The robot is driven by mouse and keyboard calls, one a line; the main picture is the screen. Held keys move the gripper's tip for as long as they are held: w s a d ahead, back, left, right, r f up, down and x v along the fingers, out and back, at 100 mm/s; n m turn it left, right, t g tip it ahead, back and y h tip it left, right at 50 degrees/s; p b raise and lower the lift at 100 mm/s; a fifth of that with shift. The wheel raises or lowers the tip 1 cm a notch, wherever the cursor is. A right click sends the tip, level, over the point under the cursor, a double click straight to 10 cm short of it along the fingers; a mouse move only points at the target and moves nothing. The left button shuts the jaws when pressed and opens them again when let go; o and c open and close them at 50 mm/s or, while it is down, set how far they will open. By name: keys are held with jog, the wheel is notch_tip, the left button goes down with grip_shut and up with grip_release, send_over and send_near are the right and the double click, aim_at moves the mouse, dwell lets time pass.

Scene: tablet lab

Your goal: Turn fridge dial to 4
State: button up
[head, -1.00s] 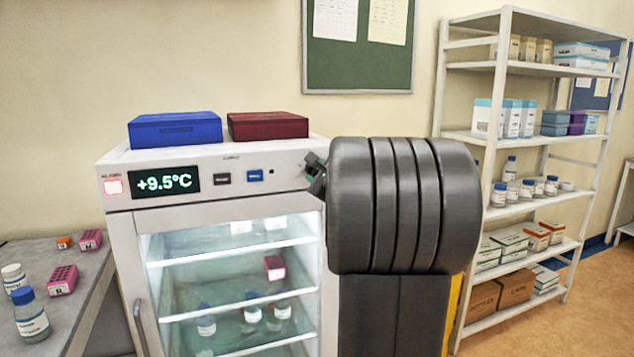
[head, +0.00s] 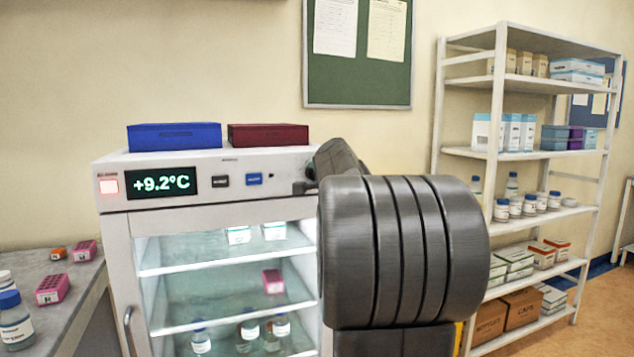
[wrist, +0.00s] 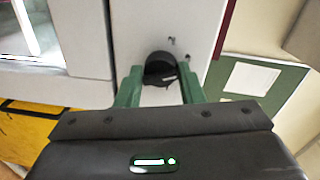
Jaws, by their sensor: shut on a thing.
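The fridge (head: 205,220) stands at the left of the head view. In the wrist view the black round dial (wrist: 160,66) sits on the white panel between the two green fingers of my gripper (wrist: 160,76). The gripper is shut on the dial. The dial's number marks are too small or hidden to read. In the head view my arm hides the dial and most of the gripper.
A blue box (head: 174,136) and a dark red box (head: 268,134) lie on the fridge top. A white shelf unit (head: 497,150) with boxes and bottles stands at the right.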

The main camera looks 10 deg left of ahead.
jog(key=shift+r+n, duration=0.2)
jog(key=shift+n, duration=0.1)
dwell(0.4)
jog(key=o, duration=0.9)
jog(key=shift+f, duration=0.1)
jog(key=shift+o, duration=0.2)
jog(key=f+b+v, duration=0.1)
jog(key=b+v, duration=0.1)
jog(key=v, duration=1.1)
jog(key=shift+s+d+r, duration=0.15)
jog(key=shift+s+r, duration=0.25)
jog(key=shift+s, duration=0.05)
jog(key=shift+w, duration=0.1)
jog(key=r+p+x, duration=0.1)
jog(key=x, duration=1.2)
jog(key=shift+w+f+p, duration=0.35)
jog(key=shift+f+p, duration=0.05)
jog(key=shift+f, duration=0.05)
